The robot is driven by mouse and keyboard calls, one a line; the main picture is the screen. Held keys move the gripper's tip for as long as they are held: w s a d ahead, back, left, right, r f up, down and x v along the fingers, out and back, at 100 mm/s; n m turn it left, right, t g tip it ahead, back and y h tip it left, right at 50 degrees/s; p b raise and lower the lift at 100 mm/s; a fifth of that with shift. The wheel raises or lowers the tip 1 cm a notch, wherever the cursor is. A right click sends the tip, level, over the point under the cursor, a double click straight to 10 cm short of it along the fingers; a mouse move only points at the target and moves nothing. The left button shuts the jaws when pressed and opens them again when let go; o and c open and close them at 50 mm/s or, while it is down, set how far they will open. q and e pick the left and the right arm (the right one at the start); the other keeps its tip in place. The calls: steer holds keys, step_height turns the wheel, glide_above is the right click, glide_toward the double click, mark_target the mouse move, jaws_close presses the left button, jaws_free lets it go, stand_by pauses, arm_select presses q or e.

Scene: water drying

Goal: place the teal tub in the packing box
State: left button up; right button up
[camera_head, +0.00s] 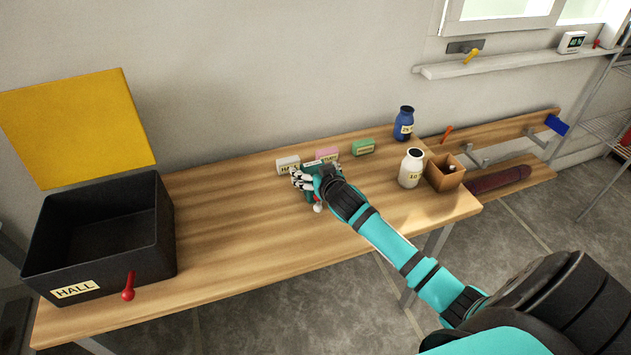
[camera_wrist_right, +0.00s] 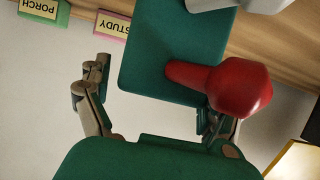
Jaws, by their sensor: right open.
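The teal tub (camera_head: 310,196) stands on the wooden bench, partly hidden by my right gripper (camera_head: 306,182). The right wrist view shows its dark teal surface (camera_wrist_right: 165,55) with a red knob (camera_wrist_right: 240,90) in front of it; I cannot tell if the knob belongs to the tub. My right gripper (camera_wrist_right: 155,110) is open close to the tub, with fingers showing toward both sides. Whether they touch it is unclear. The large black box (camera_head: 106,235) labelled HALL, likely the packing box, stands open at the bench's left end. My left gripper is not in view.
White (camera_head: 287,165), pink (camera_head: 327,153) and green (camera_head: 363,147) labelled blocks stand behind the tub. A white jar (camera_head: 410,168), blue jar (camera_head: 404,124) and brown box (camera_head: 446,178) are at right. A yellow panel (camera_head: 80,125) rises behind the black box. The bench between box and tub is clear.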

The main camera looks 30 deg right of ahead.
steer(key=c, duration=1.3)
steer(key=shift+r, duration=0.1)
steer(key=shift+c, duration=0.7)
steer(key=shift+r, duration=0.1)
